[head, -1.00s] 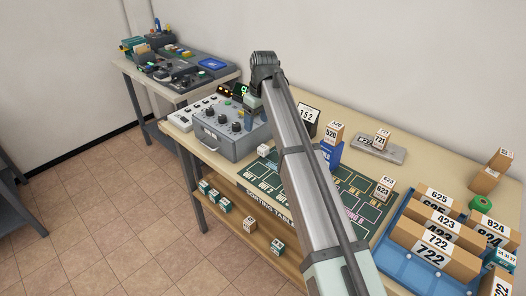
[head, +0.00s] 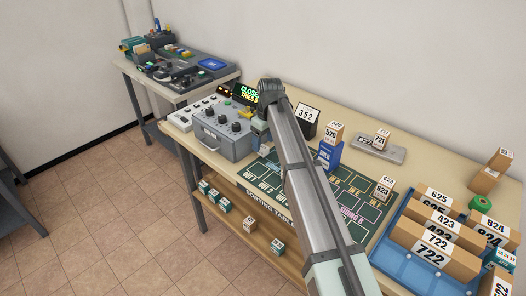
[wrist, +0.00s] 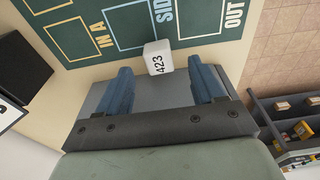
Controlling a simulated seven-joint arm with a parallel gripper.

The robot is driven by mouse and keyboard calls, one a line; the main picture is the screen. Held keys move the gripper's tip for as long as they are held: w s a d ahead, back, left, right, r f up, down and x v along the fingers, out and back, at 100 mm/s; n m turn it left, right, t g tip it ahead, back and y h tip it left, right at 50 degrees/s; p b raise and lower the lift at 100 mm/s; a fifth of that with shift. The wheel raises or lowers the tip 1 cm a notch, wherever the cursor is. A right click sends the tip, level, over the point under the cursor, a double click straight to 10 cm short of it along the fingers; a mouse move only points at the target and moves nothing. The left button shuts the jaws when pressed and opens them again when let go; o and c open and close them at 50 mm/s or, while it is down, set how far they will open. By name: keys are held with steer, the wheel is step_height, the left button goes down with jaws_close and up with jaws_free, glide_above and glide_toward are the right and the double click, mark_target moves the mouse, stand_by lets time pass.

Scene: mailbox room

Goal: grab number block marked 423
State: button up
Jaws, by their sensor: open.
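The white block marked 423 (wrist: 155,62) lies on the sorting table, just ahead of and between the fingertips in the wrist view. My gripper (wrist: 160,78) is open, with its two blue fingers on either side of the block's near end and nothing gripped. I cannot tell how high the fingers are above the table.
The grey control box (head: 222,132) stands left of my gripper. The green sorting mat (head: 355,190) lies under my arm. A large brown box marked 423 (head: 446,223) is in the blue tray (head: 397,262). Block 520 (head: 330,135) and block 623 (head: 383,189) stand to the right.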

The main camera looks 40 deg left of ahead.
mark_target(263, 147)
steer(key=f, duration=0.5)
steer(key=shift+a, duration=0.2)
steer(key=c, duration=1.1)
